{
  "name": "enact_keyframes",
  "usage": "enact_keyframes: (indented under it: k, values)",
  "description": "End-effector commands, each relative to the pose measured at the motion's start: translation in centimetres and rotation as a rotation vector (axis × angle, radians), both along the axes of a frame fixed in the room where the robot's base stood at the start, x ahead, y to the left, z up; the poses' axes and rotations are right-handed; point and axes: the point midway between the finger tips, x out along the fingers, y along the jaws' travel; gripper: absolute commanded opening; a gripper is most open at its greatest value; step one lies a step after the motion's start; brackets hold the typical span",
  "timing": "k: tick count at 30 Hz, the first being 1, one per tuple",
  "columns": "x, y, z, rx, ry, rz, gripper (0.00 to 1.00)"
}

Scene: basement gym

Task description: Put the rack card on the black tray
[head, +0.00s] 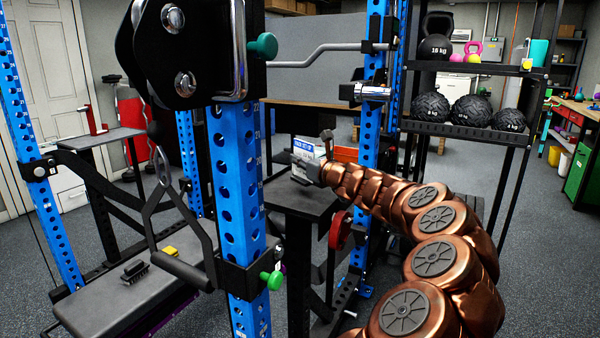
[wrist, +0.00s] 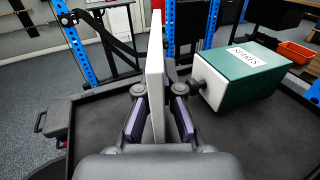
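The rack card (head: 304,146) is a white panel with a blue heading. In the head view it is upright at the end of my arm, above the black tray (head: 290,203). In the wrist view the card (wrist: 155,75) is nearly edge-on between the two fingers of my gripper (wrist: 159,92), which look closed against its sides. The dark tray surface (wrist: 95,115) with a raised rim lies below. I cannot tell whether the card's lower edge touches it. In the head view my gripper (head: 326,160) is small and partly hides the card's right side.
A green and white box labelled "SPARES" (wrist: 243,72) stands on the dark surface right of my gripper. An orange bin (wrist: 298,52) is behind it. A blue rack upright (head: 238,190) and a hanging handle (head: 180,268) stand left of the tray. Left of my gripper, the surface looks clear.

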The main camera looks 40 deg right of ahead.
Motion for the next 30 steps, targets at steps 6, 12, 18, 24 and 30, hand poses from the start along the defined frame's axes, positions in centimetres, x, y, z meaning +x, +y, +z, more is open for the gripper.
enact_keyframes:
  k: [6, 12, 18, 24, 30]
  values:
    - [-0.2, -0.2, -3.0, 0.002, 0.001, 0.001, 0.00]
    - [-0.2, -0.3, -3.5, 0.000, 0.000, 0.000, 0.00]
    - [-0.2, -0.3, -3.6, 0.000, 0.000, 0.000, 0.00]
    - [-0.2, -0.3, -3.8, 0.000, 0.000, 0.000, 0.16]
    - [-0.2, -0.3, -3.8, 0.000, 0.000, 0.000, 0.31]
